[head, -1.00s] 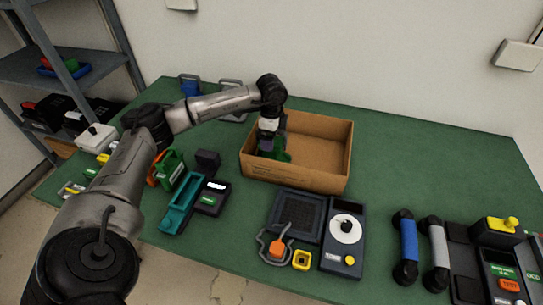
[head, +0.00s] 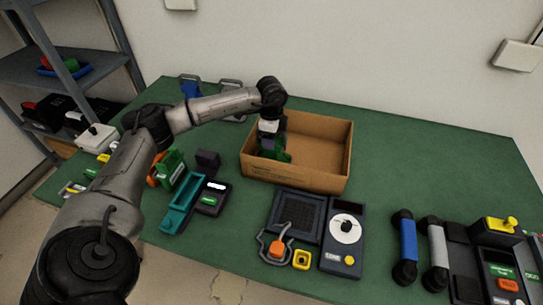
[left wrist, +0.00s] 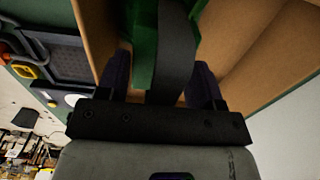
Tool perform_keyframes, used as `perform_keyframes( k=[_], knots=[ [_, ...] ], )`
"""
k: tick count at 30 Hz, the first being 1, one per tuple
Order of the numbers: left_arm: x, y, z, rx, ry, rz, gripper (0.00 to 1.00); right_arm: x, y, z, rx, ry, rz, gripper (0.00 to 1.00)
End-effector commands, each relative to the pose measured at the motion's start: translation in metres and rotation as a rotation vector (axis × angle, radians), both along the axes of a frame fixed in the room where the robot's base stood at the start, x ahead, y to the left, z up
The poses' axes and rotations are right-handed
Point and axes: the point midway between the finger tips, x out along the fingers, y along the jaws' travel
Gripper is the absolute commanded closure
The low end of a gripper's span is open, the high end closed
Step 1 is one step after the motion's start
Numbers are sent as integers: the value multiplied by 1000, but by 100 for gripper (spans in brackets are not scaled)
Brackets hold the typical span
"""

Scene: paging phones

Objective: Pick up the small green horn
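A green piece with a dark grey band (head: 285,157), which looks like the small green horn, is inside the cardboard box, partly hidden by my gripper. In the left wrist view the green piece (left wrist: 145,45) lies between the two dark fingers of my left gripper (left wrist: 162,75). The fingers stand apart on either side of it, and I cannot tell whether both touch it. In the head view my left gripper (head: 268,148) points down into the left part of the box. My right gripper is not in view.
The open cardboard box (head: 315,180) has walls around the gripper; its right part is empty. In front stand a dark dial phone (head: 343,245) and a teal cradle (head: 180,205). Blue (head: 407,245) and grey (head: 437,250) handsets lie at the right. The back right of the green table is clear.

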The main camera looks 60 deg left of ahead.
Motion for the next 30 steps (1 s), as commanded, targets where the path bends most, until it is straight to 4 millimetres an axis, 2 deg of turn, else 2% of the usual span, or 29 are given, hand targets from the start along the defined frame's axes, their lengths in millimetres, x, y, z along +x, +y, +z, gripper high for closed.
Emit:
perform_keyframes(
  k=[2,18,30],
  knots=[
    [0,0,0,0,0,0,47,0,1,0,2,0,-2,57],
    [0,0,1,0,-1,0,97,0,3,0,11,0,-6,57],
    [0,0,5,0,-3,1,97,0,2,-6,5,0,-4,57]
  ],
)
